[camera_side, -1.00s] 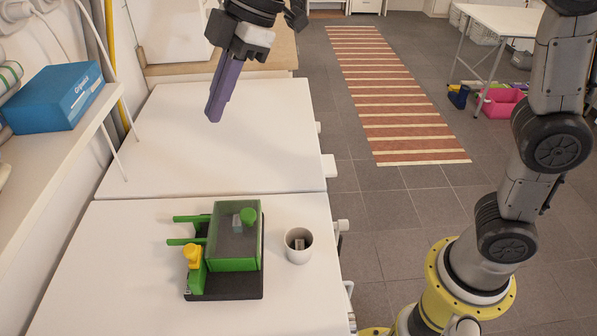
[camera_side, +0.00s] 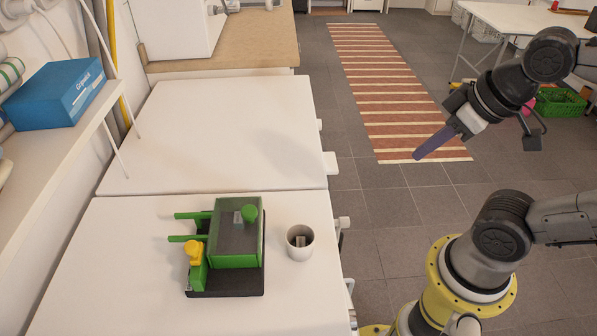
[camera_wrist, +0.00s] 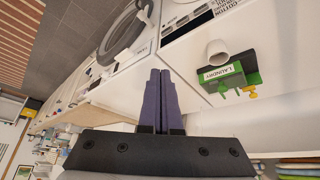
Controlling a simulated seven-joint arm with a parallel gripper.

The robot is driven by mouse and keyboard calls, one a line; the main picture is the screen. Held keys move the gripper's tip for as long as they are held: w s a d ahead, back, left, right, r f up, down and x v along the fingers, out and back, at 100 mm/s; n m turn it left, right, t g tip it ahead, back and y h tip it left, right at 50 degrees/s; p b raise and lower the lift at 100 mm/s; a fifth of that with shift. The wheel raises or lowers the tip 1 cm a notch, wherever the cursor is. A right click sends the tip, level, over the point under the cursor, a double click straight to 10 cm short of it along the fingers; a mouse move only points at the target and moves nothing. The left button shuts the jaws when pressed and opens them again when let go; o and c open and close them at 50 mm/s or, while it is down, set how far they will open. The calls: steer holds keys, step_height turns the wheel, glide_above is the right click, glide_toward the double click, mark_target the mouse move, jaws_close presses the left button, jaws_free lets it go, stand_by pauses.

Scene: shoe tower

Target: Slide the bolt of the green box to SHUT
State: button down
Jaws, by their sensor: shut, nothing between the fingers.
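I cannot tell the bolt's position. The box also shows in the wrist view (camera_wrist: 222,77), small, with a white label. My gripper (camera_side: 418,156) is shut and empty, out over the floor to the right of the worktop, far from the box. Its purple fingers also show in the wrist view (camera_wrist: 160,75).
A white cup (camera_side: 299,243) with something small inside stands just right of the box. The worktop (camera_side: 225,135) behind the box is clear. A blue box (camera_side: 55,95) lies on the shelf at left. A striped rug (camera_side: 395,90) lies on the floor.

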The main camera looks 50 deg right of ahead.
steer(key=w+a+r+n+t+y, duration=0.1)
steer(key=w+a+r+n, duration=0.25)
steer(key=w, duration=0.35)
steer(key=w+a+r+n+t, duration=0.1)
steer(key=w+a+r+n, duration=0.1)
steer(key=w+a+n, duration=0.35)
steer(key=s+a+f+n+g+y, duration=0.15)
steer(key=a+f+n, duration=0.25)
steer(key=a, duration=0.6)
steer(key=s+a+f+n+g+y, duration=0.1)
steer(key=a+f+n+y, duration=0.2)
steer(key=a, duration=0.8)
steer(key=h, duration=0.1)
glide_above(193, 262)
steer(key=s+d, duration=0.2)
steer(key=s, duration=0.1)
step_height(193, 262, down, 9)
steer(key=shift+w+n, duration=0.15)
steer(key=shift+n, duration=0.25)
